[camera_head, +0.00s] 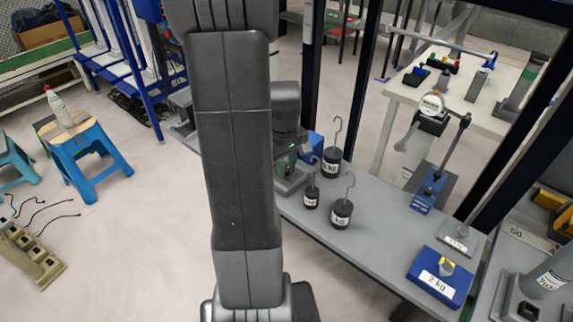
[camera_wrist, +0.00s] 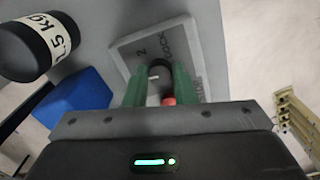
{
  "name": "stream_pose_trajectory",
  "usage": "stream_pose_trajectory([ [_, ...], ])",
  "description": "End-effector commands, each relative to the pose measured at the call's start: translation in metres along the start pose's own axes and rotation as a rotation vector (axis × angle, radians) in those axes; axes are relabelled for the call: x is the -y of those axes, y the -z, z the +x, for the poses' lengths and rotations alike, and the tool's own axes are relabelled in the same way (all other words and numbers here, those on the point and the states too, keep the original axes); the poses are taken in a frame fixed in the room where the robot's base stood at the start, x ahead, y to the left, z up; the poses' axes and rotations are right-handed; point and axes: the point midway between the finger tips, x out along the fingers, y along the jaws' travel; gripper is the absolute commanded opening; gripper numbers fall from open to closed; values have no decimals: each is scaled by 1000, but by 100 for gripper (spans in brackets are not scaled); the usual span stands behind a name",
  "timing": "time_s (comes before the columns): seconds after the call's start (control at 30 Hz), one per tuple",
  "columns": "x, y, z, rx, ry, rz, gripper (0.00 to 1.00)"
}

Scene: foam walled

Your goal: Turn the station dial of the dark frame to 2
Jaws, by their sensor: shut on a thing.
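In the wrist view, a grey dial plate (camera_wrist: 128,52) carries a 2 and partly hidden lettering. A dark round knob (camera_wrist: 160,72) with a small pale mark stands on it, with a red piece (camera_wrist: 168,99) close by. The green fingers of my gripper (camera_wrist: 157,88) are on either side of the knob and shut on it. Which label the knob points to cannot be told. Dark frame posts (camera_head: 312,60) rise behind.
Hooked black weights (camera_head: 341,214) stand right of my gripper. A weight marked 1.5 kg (camera_wrist: 38,45) and a blue block (camera_wrist: 75,103) are close to the fingers in the wrist view.

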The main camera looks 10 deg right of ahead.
Motion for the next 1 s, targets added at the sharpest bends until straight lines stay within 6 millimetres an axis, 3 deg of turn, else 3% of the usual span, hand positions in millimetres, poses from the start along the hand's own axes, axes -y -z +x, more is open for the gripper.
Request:
stream_pose_trajectory([
  [1.0,0,1,-1,17,-1,833,0],
])
